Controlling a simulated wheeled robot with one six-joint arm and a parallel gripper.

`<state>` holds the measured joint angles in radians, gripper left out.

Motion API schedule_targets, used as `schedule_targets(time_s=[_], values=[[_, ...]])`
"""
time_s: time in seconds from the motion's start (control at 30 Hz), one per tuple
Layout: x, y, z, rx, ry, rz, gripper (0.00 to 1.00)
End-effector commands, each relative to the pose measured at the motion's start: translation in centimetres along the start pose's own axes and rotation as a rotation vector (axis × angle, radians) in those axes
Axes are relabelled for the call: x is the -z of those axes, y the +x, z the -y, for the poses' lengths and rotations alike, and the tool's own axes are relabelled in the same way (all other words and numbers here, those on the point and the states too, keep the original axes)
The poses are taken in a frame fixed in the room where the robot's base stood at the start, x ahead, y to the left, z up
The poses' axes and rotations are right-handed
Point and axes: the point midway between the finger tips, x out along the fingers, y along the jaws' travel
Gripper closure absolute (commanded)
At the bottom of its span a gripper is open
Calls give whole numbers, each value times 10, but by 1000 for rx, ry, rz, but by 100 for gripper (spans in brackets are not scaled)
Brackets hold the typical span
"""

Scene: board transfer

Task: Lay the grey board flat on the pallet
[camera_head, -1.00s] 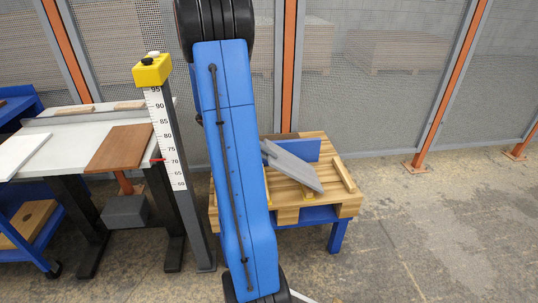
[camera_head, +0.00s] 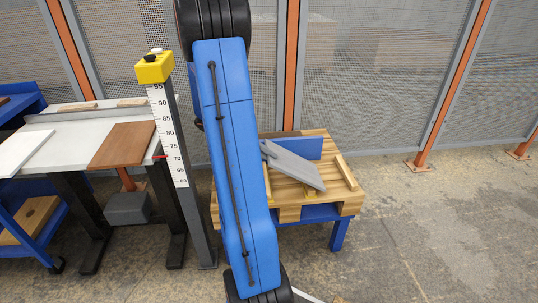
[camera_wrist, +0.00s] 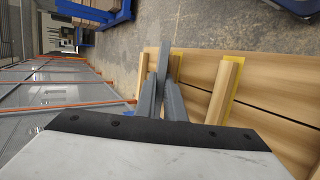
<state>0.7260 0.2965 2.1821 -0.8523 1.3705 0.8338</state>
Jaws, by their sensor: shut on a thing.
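The grey board (camera_head: 298,172) is above the pallet (camera_head: 290,203), tilted in the head view, its lower right end close over the planks. In the wrist view the board (camera_wrist: 163,62) shows nearly edge-on between the two grey fingers of my gripper (camera_wrist: 162,98), which is shut on it. The pallet (camera_wrist: 285,75) fills the right of that view. In the head view my blue arm hides the pallet's left part and most of my gripper. I cannot tell whether the board's low edge touches the pallet.
A height scale post (camera_head: 167,125) and a worktable (camera_head: 72,140) with a brown board (camera_head: 123,145) are left. Floor to the right is clear.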

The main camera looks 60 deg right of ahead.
Motion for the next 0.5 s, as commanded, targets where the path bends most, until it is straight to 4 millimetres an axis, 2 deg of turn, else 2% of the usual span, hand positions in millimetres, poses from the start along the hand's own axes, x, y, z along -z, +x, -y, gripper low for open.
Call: schedule_targets(time_s=[0.5], values=[[0, -1, 10, -36, 8, -2, 100]])
